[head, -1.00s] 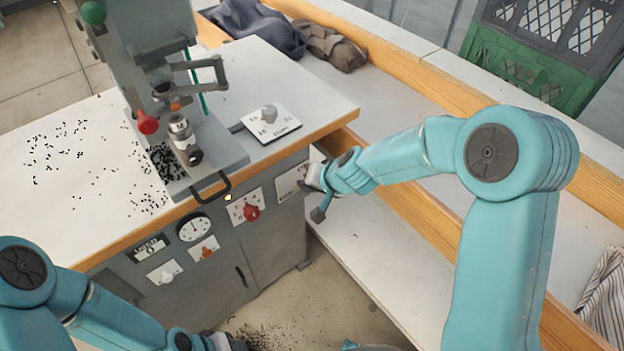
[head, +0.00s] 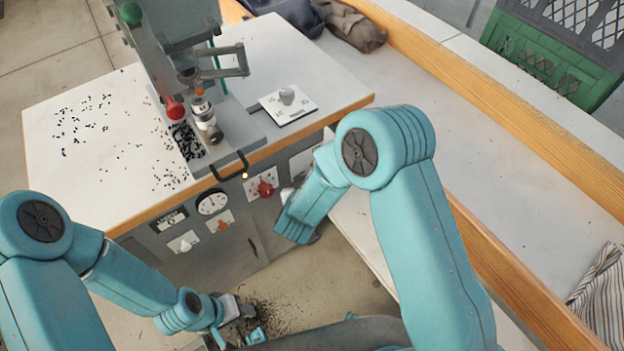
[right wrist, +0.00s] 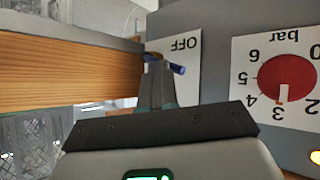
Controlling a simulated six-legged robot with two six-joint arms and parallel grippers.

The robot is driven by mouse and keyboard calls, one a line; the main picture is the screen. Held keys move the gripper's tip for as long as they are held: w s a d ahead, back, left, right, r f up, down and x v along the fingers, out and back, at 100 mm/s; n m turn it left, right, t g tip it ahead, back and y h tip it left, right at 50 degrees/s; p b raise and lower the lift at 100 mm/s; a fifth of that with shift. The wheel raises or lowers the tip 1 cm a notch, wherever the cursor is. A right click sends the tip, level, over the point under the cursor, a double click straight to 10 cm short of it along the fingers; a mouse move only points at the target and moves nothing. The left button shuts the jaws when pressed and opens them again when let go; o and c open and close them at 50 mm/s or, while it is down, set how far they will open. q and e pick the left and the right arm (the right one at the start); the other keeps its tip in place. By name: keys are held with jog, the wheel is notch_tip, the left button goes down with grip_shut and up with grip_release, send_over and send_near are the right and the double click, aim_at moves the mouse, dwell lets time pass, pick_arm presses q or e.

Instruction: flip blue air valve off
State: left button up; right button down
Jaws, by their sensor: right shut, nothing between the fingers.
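In the right wrist view the blue air valve (right wrist: 178,69) shows as a short blue lever with a brass-coloured part at its left. It lies roughly crosswise in front of a white plate (right wrist: 186,45) marked OFF, which reads upside down. My right gripper (right wrist: 157,66) is shut and empty, with its tips at the lever; I cannot tell whether they touch it. The fingers hide part of the lever. In the head view my right arm hides the valve. My left gripper (head: 244,312) is low at the bottom, away from the valve; its jaw opening is unclear.
A red pressure knob (right wrist: 287,80) on a bar scale sits right of the valve. A wooden rail (right wrist: 70,68) runs at its left. The press (head: 185,60) stands on the white-topped cabinet (head: 75,175). A gauge (head: 212,202) and small switches are on its front.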

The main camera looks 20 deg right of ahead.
pick_arm(q)
jog(key=shift+f, duration=0.25)
pick_arm(e)
jog(key=shift+d+f, duration=0.1)
jog(key=shift+d, duration=0.05)
pick_arm(q)
jog(key=shift+f, duration=0.15)
pick_arm(e)
jog(key=shift+w+d+f, duration=0.15)
jog(key=shift+w+d, duration=0.1)
jog(key=shift+d, duration=0.25)
jog(key=shift+d, duration=0.1)
